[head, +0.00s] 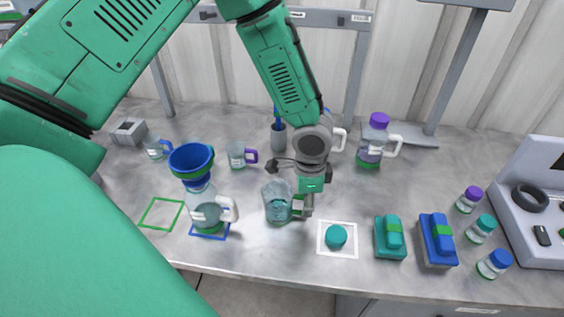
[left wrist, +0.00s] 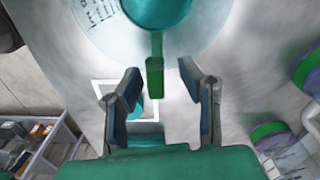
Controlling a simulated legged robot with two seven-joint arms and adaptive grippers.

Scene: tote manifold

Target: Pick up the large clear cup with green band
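A clear cup (head: 277,203) with a teal lower part and a green handle stands upright at the middle of the bench. In the left wrist view the cup (left wrist: 158,12) is at the top, its green handle (left wrist: 155,68) pointing down between my fingers. My left gripper (head: 306,203) is at the handle side of the cup. In the left wrist view this gripper (left wrist: 162,82) is open, with gaps on both sides of the handle. A clear jug (head: 205,210) with a green lower band and white handle stands left of the cup. My right gripper is not in view.
A purple-lidded jug (head: 373,143) with a green band is at back right. A teal cap (head: 336,236) lies on a white square right of the cup. Teal and blue blocks (head: 436,240) and small bottles (head: 481,229) are further right.

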